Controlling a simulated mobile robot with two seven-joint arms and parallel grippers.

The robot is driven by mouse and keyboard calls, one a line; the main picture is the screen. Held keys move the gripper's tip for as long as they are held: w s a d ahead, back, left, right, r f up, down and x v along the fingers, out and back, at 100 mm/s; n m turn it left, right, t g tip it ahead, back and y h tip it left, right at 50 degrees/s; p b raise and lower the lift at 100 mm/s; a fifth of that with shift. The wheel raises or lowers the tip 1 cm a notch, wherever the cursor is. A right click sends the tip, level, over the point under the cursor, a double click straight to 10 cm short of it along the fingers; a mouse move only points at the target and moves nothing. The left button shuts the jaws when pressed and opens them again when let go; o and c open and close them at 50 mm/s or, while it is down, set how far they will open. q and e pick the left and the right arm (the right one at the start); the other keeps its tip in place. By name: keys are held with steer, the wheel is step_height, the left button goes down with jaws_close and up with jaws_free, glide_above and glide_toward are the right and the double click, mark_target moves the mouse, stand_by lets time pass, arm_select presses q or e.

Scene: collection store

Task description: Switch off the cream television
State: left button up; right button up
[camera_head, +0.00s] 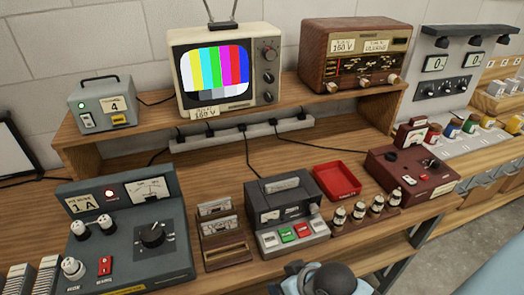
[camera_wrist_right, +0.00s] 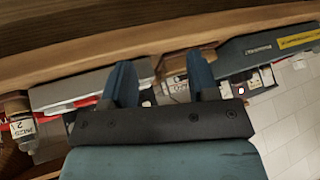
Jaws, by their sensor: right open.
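The cream television (camera_head: 174,78) stands on the raised wooden shelf in the head view. Its screen (camera_head: 215,72) is lit with colour bars. Dark round controls (camera_head: 269,55) run down the right side of its front, and a paper tag hangs at its lower edge. My right gripper (camera_wrist_right: 162,75) shows in the right wrist view, with two blue fingers apart and nothing between them. It is in front of a wooden edge, with bench devices beyond. In the head view only a blue-grey part of my arm shows at the bottom, well below the television. My left gripper is not in view.
A brown radio (camera_head: 355,55) and a grey box (camera_head: 103,103) flank the television. A power strip (camera_head: 240,133) with several plugs runs below it. A tape recorder (camera_head: 285,213), red tray (camera_head: 337,182), small bottles and a dark control unit (camera_head: 175,255) crowd the bench below.

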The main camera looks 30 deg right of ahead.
mark_target(270, 101)
steer(key=w+r+m+t+y+b, duration=0.1)
steer(key=w+r+m+t+y, duration=0.6)
steer(key=w+r+m, duration=0.55)
steer(key=w+d+r+m+t+h, duration=0.1)
steer(key=w+d+m+t, duration=0.1)
steer(key=m, duration=0.1)
steer(key=w+d+r+m+t+h, duration=0.1)
steer(key=w+d+m+t, duration=0.1)
steer(key=w+m, duration=0.1)
steer(key=w+d+r+m+t+h, duration=0.1)
steer(key=w+m+t, duration=0.1)
steer(key=m, duration=0.2)
steer(key=shift+w+d, duration=0.4)
steer(key=w+d+r+m+t+h, duration=0.25)
steer(key=w+d+m+h, duration=0.25)
steer(key=d+m+h, duration=0.95)
steer(key=w+r+p, duration=0.1)
steer(key=w, duration=0.3)
steer(key=w+r+m+y, duration=0.1)
steer(key=w+r, duration=0.1)
steer(key=w, duration=0.2)
steer(key=w+r+m+y+p, duration=0.1)
steer(key=w+r, duration=0.1)
steer(key=w, duration=0.2)
steer(key=shift+w+r+g+y+p, duration=0.15)
steer(key=shift+r+g+y+p, duration=0.1)
steer(key=shift+g+p, duration=0.1)
steer(key=c, duration=0.9)
